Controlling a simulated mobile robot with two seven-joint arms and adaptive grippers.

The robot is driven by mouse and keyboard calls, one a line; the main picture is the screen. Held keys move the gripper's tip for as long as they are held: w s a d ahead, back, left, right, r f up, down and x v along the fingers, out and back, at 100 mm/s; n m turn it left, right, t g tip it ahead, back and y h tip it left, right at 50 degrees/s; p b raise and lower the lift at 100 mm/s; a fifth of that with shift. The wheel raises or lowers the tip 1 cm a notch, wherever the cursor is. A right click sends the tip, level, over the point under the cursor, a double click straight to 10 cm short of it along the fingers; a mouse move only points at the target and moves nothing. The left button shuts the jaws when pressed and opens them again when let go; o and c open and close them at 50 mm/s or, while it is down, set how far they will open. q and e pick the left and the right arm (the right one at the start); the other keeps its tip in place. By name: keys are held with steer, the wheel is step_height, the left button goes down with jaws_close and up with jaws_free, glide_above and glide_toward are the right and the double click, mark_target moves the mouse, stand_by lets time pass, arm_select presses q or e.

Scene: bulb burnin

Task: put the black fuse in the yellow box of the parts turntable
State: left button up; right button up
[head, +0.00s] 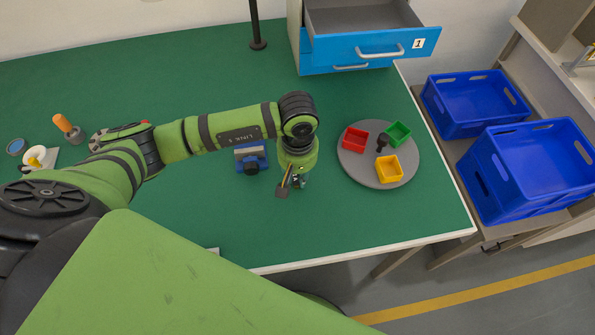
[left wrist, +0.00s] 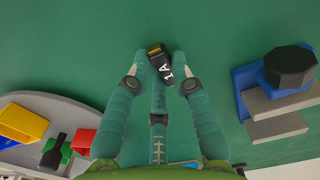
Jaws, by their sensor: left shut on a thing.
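My left gripper (head: 292,182) points down over the green bench, just left of the parts turntable (head: 360,174). In the left wrist view its fingers are closed around the black fuse (left wrist: 161,64), which has a white 1A mark and a brassy end. The turntable is a grey disc with a yellow box (head: 389,169) at the front, a red box (head: 355,139) at the left and a green box (head: 398,134) at the back. The yellow box looks empty; it also shows in the left wrist view (left wrist: 22,122). My right gripper is not seen.
A blue device with a black knob (head: 251,158) stands left of the gripper. An open blue drawer (head: 370,47) juts out behind. Blue crates (head: 535,165) stand to the right, off the bench.

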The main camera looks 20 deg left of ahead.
arm_select(q)
steer(key=shift+f, duration=0.1)
steer(key=o, duration=0.4)
steer(key=shift+b, duration=0.3)
steer(key=o, duration=0.4)
